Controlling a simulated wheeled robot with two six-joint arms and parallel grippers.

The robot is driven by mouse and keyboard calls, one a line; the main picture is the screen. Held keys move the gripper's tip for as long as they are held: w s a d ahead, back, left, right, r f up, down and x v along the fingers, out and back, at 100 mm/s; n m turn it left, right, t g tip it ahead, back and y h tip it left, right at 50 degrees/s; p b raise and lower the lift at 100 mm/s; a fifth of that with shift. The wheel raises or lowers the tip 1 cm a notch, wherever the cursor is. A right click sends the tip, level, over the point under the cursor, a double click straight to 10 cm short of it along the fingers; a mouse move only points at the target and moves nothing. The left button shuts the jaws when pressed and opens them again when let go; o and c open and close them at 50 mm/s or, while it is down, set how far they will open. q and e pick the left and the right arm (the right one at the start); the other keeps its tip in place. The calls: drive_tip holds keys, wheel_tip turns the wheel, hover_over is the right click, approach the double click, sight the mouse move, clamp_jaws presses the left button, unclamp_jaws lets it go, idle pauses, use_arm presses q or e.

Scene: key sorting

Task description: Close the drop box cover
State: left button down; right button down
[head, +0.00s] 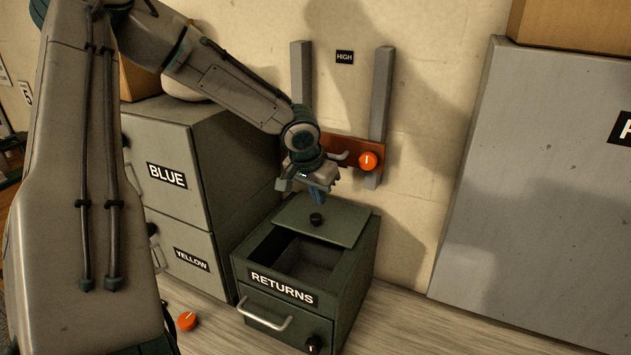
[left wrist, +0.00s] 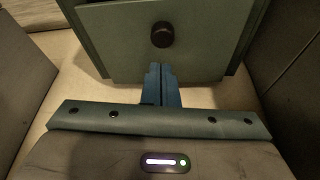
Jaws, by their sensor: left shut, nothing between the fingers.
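The drop box is the dark green box labelled RETURNS (head: 340,290) on the floor. Its flat cover (head: 345,224) lies over the back part of the top and also shows in the left wrist view (left wrist: 115,42). The front part of the top is open, showing the grey inside (head: 300,258). A black knob (head: 316,219) stands on the cover; it is also in the left wrist view (left wrist: 162,34). My left gripper (head: 317,197) is shut and empty, just above the knob in the head view. I cannot tell whether the fingertips touch the cover. My right gripper is not in view.
Grey cabinets labelled BLUE (head: 166,175) and YELLOW (head: 191,260) stand left of the box. A wall rail with an orange knob (head: 367,161) is behind it. A large grey panel (head: 530,190) stands at right. An orange-topped item (head: 187,321) lies on the floor.

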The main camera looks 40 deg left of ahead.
sight(325, 217)
use_arm(q)
drive_tip(key=shift+x, duration=1.2)
drive_tip(key=shift+w+f, duration=0.2)
drive_tip(key=shift+f, duration=0.3)
drive_tip(key=shift+w, duration=0.1)
